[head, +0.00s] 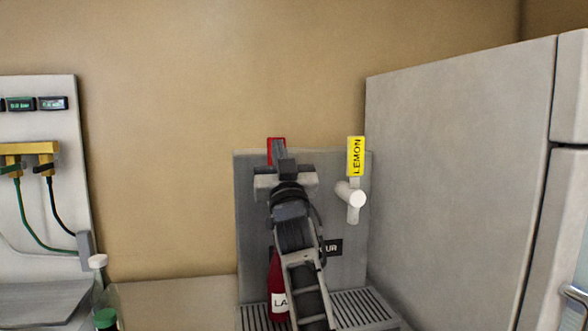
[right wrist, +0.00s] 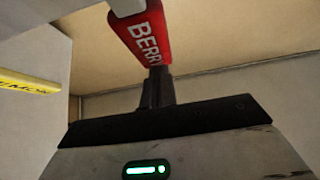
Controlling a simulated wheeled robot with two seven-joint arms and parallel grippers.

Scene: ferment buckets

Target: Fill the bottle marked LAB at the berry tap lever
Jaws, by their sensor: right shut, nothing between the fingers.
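The red berry tap lever (head: 276,143) stands at the top of the grey tap panel, partly hidden behind my right gripper (head: 279,152). In the right wrist view the lever (right wrist: 143,30) reads "BERR", and my shut, empty right gripper (right wrist: 157,88) is right at its lower part; I cannot tell whether they touch. A dark red bottle (head: 275,270) with a white label reading "LA" stands on the drip tray (head: 362,307) below the berry tap. My right arm hides the rest of the label and part of the bottle. My left gripper is not in view.
A yellow LEMON lever (head: 356,157) with a white tap (head: 352,196) is right of the berry lever. A large grey cabinet (head: 455,180) stands close on the right.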

